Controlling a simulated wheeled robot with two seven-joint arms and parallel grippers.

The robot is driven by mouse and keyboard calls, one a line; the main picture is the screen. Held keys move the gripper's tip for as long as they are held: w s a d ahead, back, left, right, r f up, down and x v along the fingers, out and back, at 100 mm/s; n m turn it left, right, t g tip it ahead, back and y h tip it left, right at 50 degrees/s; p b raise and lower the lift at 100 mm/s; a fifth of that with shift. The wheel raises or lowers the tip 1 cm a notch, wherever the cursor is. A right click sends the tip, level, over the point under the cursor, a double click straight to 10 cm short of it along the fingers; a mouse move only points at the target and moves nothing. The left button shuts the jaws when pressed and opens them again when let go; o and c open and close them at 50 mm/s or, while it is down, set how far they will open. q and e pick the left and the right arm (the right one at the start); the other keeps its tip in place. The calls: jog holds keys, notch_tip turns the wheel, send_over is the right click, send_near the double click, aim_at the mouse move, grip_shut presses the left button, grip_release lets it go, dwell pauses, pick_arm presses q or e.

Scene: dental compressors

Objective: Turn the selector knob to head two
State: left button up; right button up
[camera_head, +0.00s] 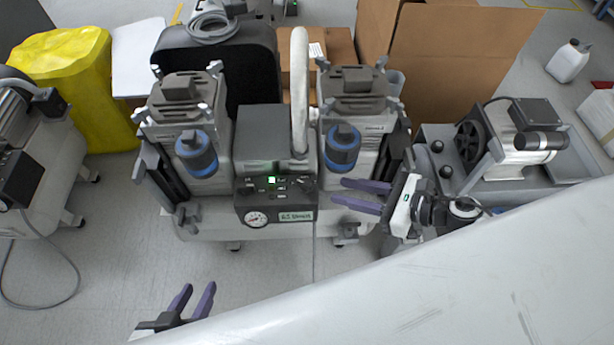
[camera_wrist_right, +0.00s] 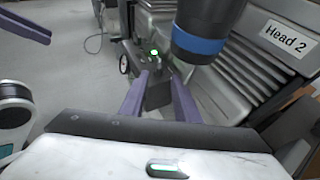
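The control panel (camera_head: 276,200) sits low in the middle of the two-headed compressor. It has a lit green light (camera_head: 272,180), a round gauge (camera_head: 256,218) and a green label. A small dark knob (camera_head: 305,184) shows at the panel's upper right; its pointing direction is too small to tell. My right gripper (camera_head: 342,191) is open and empty, just right of the panel and apart from it. In the right wrist view its fingers (camera_wrist_right: 157,80) are spread, with the panel's green light beyond them. My left gripper (camera_head: 199,287) is open and empty over the floor, lower left.
Blue-banded cylinders (camera_head: 197,153) (camera_head: 342,147) stand on both heads; the right one is close above my right gripper. A "Head 2" label (camera_wrist_right: 284,38) shows on the ribbed side. Another compressor (camera_head: 512,140) stands at right. Floor in front is clear.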

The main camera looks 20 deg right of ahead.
aim_at(306, 184)
jog(key=x, duration=1)
grip_shut()
